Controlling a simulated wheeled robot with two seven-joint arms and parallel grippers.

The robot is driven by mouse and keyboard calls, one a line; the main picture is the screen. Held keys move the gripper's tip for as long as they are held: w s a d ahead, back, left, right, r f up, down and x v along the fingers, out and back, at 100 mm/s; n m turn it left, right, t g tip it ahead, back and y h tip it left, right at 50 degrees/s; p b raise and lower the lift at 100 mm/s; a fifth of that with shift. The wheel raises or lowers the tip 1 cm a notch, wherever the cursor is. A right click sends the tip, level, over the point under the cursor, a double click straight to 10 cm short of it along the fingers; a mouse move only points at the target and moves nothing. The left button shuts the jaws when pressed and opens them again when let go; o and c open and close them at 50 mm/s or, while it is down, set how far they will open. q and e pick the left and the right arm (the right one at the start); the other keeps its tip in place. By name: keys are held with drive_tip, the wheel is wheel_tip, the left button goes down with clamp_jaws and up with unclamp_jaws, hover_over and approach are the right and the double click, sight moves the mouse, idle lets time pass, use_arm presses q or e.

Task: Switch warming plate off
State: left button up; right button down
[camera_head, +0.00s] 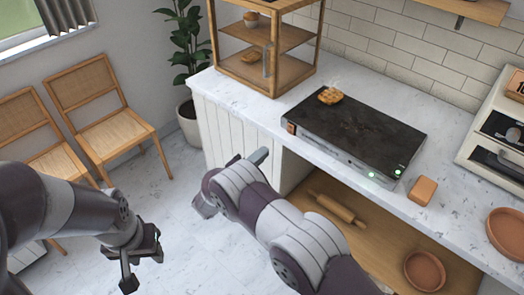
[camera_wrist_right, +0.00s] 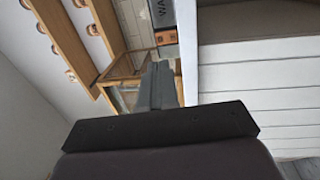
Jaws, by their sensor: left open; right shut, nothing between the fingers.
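The warming plate (camera_head: 355,130) is a dark flat slab on the marble counter, with a pale front edge. Two green lights glow near its right front corner, one on the front edge (camera_head: 370,175) and one on top (camera_head: 397,172). A waffle (camera_head: 330,96) lies at its back left. My right gripper (camera_head: 260,156) is shut and empty, in front of the counter, left of the plate and apart from it. In the right wrist view its fingers (camera_wrist_right: 158,85) are together, below an orange label (camera_wrist_right: 166,37) beside lettering. My left gripper (camera_head: 143,270) is open and empty over the floor, far from the plate.
A wooden shelf case (camera_head: 268,88) stands left of the plate. A small brown block (camera_head: 423,190) sits right of it, near a white machine (camera_head: 500,130). A rolling pin (camera_head: 336,208) and a bowl (camera_head: 424,270) lie on the shelf below. Chairs (camera_head: 105,95) stand at left.

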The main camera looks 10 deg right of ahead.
sight(291, 127)
drive_tip(key=p+x, duration=0.2)
drive_tip(key=x, duration=0.8)
drive_tip(key=shift+w+d, duration=0.3)
